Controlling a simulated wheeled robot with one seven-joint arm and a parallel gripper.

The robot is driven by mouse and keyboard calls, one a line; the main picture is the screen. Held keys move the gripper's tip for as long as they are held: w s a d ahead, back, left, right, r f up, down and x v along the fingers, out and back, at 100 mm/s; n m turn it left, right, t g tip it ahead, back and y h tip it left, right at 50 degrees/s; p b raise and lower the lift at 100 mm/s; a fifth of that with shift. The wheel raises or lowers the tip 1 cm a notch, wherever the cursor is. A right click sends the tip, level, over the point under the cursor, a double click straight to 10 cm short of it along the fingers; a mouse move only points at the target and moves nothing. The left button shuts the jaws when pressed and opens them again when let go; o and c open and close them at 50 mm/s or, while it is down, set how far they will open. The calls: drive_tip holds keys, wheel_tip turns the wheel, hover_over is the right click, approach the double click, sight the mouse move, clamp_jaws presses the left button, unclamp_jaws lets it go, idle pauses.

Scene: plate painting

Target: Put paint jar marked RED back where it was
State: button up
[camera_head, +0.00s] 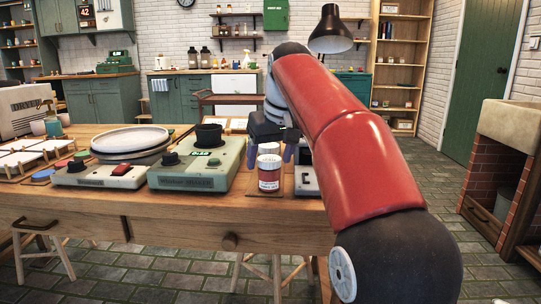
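A jar with red paint, a pale lid and a small-print label (269,184) stands upright near the front edge of the wooden table. The writing on its label is too small to read. A second pale-topped jar (268,148) shows just behind it, mostly hidden by the front jar and my gripper. My gripper (271,153) points down over the jars. Its two bluish fingers are apart, one on each side of the jar tops, and seem not to touch them. My red arm hides the table to the right.
A mixer device with a green display (205,160) stands left of the jars. A turntable with a plate (130,141) is further left. A pale device marked C (307,181) sits close on the right, partly behind my arm. White trays (24,152) lie at far left.

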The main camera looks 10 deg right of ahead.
drive_tip(key=shift+r, duration=0.45)
drive_tip(key=p+v, duration=0.5)
drive_tip(key=v, duration=0.6)
drive_tip(key=shift+s+r, duration=0.2)
drive_tip(key=shift+f, duration=0.1)
drive_tip(key=s+f+m, duration=0.1)
drive_tip(key=s+f, duration=1.1)
drive_tip(key=f, duration=0.2)
drive_tip(key=s+a+f+m+t+h, duration=0.1)
drive_tip(key=s+f, duration=1)
drive_tip(key=f, duration=0.3)
drive_tip(key=shift+s+f, duration=0.35)
drive_tip(key=shift+s, duration=0.05)
